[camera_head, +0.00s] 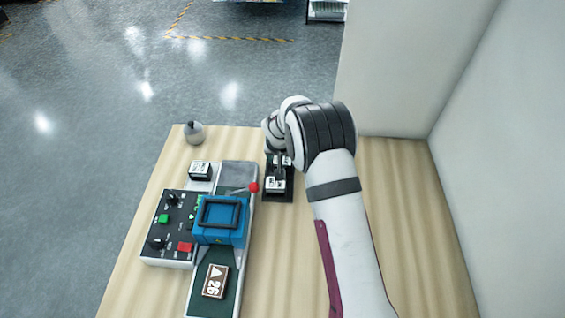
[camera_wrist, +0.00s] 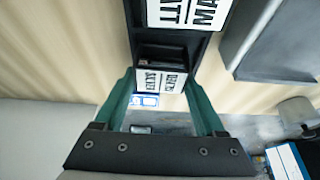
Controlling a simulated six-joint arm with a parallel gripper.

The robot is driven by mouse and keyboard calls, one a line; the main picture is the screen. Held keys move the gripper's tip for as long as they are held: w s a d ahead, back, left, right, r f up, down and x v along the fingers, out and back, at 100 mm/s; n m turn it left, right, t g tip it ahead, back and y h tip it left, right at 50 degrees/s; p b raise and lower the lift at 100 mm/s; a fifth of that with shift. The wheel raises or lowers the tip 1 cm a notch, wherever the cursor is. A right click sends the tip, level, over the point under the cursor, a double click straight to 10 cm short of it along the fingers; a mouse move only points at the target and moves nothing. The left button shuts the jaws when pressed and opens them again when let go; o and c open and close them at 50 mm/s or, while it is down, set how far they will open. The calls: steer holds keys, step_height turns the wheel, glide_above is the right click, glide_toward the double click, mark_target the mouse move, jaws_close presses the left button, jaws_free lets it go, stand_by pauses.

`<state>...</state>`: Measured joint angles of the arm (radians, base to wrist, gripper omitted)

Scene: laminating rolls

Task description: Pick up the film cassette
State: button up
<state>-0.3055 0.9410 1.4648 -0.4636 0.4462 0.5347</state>
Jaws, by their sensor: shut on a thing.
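A dark film cassette (camera_wrist: 160,80) with a white printed label sits between the green fingers of my gripper (camera_wrist: 160,90) in the wrist view. The fingers are shut on its sides. It is at the near end of a black rack (camera_wrist: 135,12); I cannot tell whether it is clear of its slot. A second cassette (camera_wrist: 188,12) with a larger "MATT" label is in the rack beyond it. In the head view the black rack (camera_head: 279,196) stands right of the machine, and my arm hides part of the grip.
A laminating machine with a blue cover (camera_head: 221,220), a red-knobbed lever (camera_head: 254,187) and a control panel (camera_head: 172,217) stands left of the rack. A dark labelled block (camera_head: 200,170) and a grey round object (camera_head: 194,132) are behind it. A brown card (camera_head: 215,281) lies on the machine's front bed.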

steer(key=shift+r, duration=2)
steer(key=s+d+r, duration=0.3)
steer(key=d+r, duration=0.4)
steer(key=d, duration=0.4)
steer(key=s+d+r, duration=0.2)
steer(key=s+r, duration=1.1)
steer(key=r, duration=0.1)
steer(key=s+a+f, duration=0.2)
steer(key=a, duration=0.6)
steer(key=s+a+f, duration=0.2)
steer(key=a+f, duration=0.1)
steer(key=a, duration=0.6)
steer(key=s+a+f, duration=0.2)
steer(key=a, duration=0.6)
steer(key=shift+a+f, duration=0.1)
steer(key=shift+f, duration=2.3)
steer(key=shift+f, duration=0.95)
